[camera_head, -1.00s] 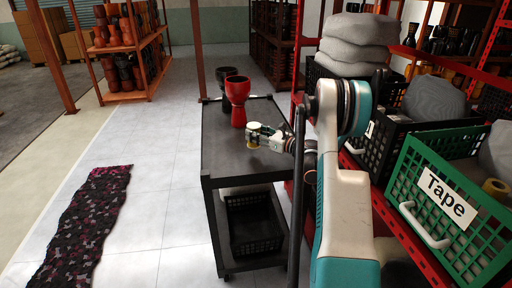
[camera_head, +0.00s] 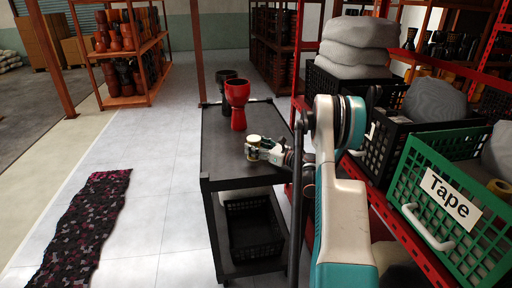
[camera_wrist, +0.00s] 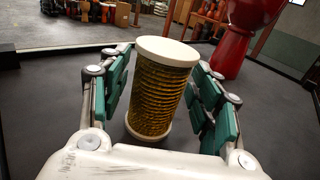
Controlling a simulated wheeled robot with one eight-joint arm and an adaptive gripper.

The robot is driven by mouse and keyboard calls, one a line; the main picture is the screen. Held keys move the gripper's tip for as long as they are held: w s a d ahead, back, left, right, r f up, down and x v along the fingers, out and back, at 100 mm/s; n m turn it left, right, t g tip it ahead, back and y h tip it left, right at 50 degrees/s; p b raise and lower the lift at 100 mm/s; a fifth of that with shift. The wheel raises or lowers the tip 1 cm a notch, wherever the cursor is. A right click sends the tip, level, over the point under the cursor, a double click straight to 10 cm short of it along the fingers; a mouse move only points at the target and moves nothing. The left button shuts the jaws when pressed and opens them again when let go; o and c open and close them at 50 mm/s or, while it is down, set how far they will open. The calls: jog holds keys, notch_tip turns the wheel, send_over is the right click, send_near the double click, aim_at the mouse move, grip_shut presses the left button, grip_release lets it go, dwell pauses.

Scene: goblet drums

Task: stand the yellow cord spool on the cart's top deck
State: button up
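The yellow cord spool (camera_wrist: 160,95) has white end discs and stands upright on the dark top deck (camera_wrist: 55,120) of the cart. In the head view the spool (camera_head: 253,143) is on the near half of the cart's top deck (camera_head: 222,165). My gripper (camera_wrist: 165,88) is open, its green-padded fingers on either side of the spool, with deck showing between spool and fingers. In the head view my gripper (camera_head: 259,151) reaches in from the right, low over the deck. Part of the spool's lower edge is hidden in the head view.
A red goblet drum (camera_head: 237,103) and a black one (camera_head: 223,92) stand at the deck's far end. A black crate (camera_head: 255,230) is on the lower shelf. A red rack with a green Tape crate (camera_head: 412,185) is on the right. The near-left deck is bare.

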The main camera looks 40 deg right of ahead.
jog(key=shift+r, duration=0.15)
jog(key=shift+s+d+r, duration=0.1)
jog(key=shift+s, duration=0.1)
jog(key=p+v, duration=0.3)
jog(key=v, duration=0.8)
jog(key=shift+s+d, duration=0.1)
jog(key=shift+s, duration=0.2)
